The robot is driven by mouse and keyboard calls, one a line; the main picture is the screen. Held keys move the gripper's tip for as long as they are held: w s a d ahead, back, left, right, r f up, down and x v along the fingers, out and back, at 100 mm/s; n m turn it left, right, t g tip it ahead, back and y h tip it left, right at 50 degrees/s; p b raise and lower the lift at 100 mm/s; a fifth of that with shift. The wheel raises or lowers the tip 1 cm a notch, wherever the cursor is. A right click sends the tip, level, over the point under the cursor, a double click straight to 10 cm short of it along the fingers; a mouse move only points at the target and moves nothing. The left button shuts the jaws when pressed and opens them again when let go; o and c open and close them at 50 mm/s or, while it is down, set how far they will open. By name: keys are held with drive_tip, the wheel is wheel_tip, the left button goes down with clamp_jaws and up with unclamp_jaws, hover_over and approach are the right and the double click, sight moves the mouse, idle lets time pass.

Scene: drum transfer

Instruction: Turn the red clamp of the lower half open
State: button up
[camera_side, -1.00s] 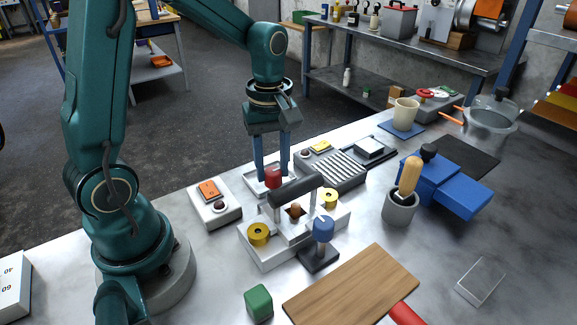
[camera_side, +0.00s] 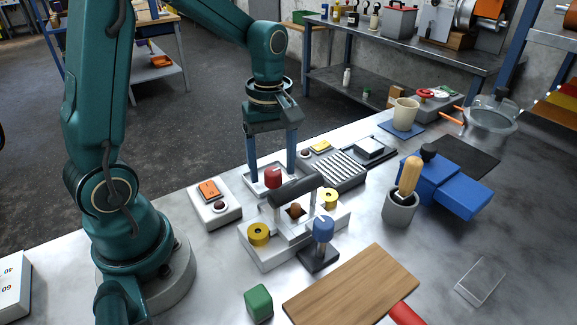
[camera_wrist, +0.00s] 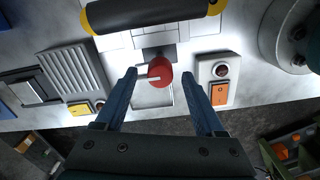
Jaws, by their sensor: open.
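The red clamp (camera_side: 272,177) stands on the far side of the white fixture (camera_side: 262,254), behind the dark handle bar (camera_side: 295,190). In the wrist view the red clamp (camera_wrist: 160,72) is a round knob with a pale bar at its left side. My gripper (camera_side: 273,168) is open, its two blue fingers pointing down behind and around the knob. In the wrist view my gripper (camera_wrist: 163,76) has one finger on each side of the knob, with a gap to both. A blue knob (camera_side: 323,229) stands at the fixture's near side.
Yellow discs (camera_side: 259,234) sit on the fixture. An orange-switch box (camera_side: 214,204) stands to its left and a ribbed grey block (camera_side: 330,171) to its right. A green block (camera_side: 258,303) and a wooden board (camera_side: 350,287) lie in front.

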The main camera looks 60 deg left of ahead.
sight(273, 171)
drive_tip(key=shift+r, duration=2.55)
drive_tip(key=shift+d+r, duration=0.1)
drive_tip(key=s+d+r+m+t, duration=0.1)
drive_tip(key=s+d+m+t, duration=0.1)
drive_tip(key=s+m, duration=0.2)
drive_tip(key=s+d+r+m+t, duration=0.1)
drive_tip(key=s+d+m+t, duration=0.2)
drive_tip(key=m, duration=0.8)
drive_tip(key=shift+s+d+r+t, duration=0.3)
drive_tip(key=shift+s+d, duration=0.05)
drive_tip(key=shift+s, duration=0.8)
